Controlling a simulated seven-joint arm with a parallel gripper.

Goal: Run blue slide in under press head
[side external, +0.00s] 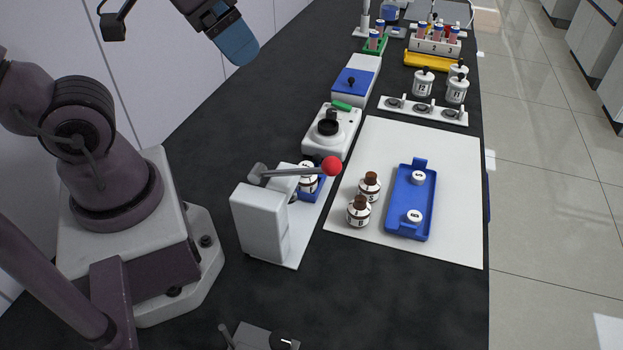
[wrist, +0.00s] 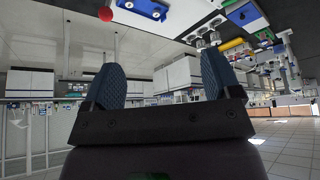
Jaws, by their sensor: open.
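The press (side external: 262,222) is a white block with a grey lever that ends in a red ball (side external: 332,166). The red ball also shows at the top of the wrist view (wrist: 105,14). A small blue slide (side external: 317,189) sits beside the press on its white base, with a bottle (side external: 307,183) on it; the lever partly covers both, and the press head's exact place is hard to see. My gripper (wrist: 162,82) is open and empty. In the side view its blue fingertip (side external: 237,44) is high above the table, at upper left, well away from the press.
A white mat (side external: 455,190) right of the press holds two brown-capped bottles (side external: 364,199) and a blue tray (side external: 408,226) with two white-topped items. A white device with a black knob (side external: 328,128) stands behind the press. Racks and more bottles fill the far end.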

